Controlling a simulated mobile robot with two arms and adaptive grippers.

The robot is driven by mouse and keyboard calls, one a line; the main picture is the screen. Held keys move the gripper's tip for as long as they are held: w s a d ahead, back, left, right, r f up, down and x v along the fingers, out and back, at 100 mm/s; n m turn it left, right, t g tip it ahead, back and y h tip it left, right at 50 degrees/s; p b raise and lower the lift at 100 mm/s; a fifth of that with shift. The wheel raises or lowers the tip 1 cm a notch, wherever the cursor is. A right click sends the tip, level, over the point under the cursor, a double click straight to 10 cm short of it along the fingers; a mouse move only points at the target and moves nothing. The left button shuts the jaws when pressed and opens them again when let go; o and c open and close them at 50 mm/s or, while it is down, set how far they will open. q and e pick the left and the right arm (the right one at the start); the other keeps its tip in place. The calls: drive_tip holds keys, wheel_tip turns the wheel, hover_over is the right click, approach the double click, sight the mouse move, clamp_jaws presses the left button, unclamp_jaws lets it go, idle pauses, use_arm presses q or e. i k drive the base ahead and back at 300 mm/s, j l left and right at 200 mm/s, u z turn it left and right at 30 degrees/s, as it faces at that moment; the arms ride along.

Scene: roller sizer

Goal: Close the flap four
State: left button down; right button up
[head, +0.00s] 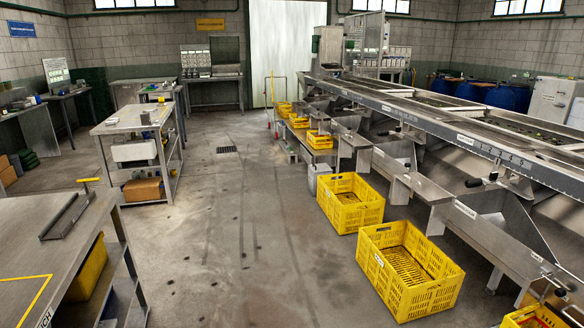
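The roller sizer (440,115) runs along the right side, with a row of metal outlet chutes below its side rail. The nearest chute (492,232) is at the lower right, and another chute (398,152) is farther back. Dark-knobbed handles (474,182) stick out near the chutes. The small labels are too small to read, so I cannot tell which flap is number four or whether it is open or shut. Neither of my grippers shows in the head view.
Yellow crates stand on the floor below the chutes, a near one (372,268) and one behind it (338,222). A metal table (40,235) is at the lower left, with a shelved bench (130,123) beyond. The concrete floor (235,215) between them is clear.

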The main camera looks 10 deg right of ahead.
sight(425, 189)
drive_tip(key=i+z, duration=0.2)
drive_tip(key=i, duration=0.65)
drive_tip(key=i+j+z, duration=0.2)
drive_tip(key=i, duration=0.65)
drive_tip(key=l, duration=0.1)
